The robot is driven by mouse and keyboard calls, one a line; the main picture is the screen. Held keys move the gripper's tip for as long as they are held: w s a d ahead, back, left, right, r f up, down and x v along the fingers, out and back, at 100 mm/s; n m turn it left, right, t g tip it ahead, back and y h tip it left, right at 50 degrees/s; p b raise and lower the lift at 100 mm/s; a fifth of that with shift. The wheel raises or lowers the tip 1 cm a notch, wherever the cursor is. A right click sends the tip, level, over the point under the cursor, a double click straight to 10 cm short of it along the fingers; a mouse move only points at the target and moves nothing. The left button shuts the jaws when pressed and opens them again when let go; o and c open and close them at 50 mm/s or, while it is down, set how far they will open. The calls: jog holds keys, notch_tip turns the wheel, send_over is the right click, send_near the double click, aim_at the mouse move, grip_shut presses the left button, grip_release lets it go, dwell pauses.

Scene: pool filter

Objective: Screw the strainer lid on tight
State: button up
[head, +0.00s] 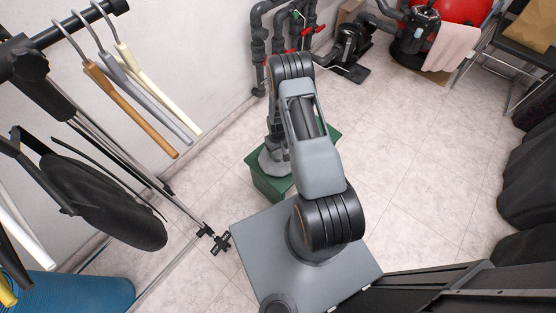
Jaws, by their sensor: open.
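I cannot make out the strainer lid in the head view. A dark pump-like unit (355,45) stands on a black base on the floor at the back, but no separate lid shows on it. A green box (268,184) stands on the floor behind my arm. A grey rounded part (272,163) shows over its top, partly hidden by my arm; I cannot tell what it is. My arm rises from the lower middle and bends over at its top.
Dark pipes with red valve handles (306,31) run along the back wall. A red tank (458,10) and a pink towel (450,47) are at the back right. Hangers (130,105) hang at left. A folding chair (520,50) stands right. Tiled floor is clear right of my arm.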

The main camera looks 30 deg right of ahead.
aim_at(278, 155)
jog(key=shift+s+f+b, duration=0.2)
jog(key=shift+f+b, duration=0.2)
jog(key=shift+f, duration=2.3)
jog(key=c, duration=1.1)
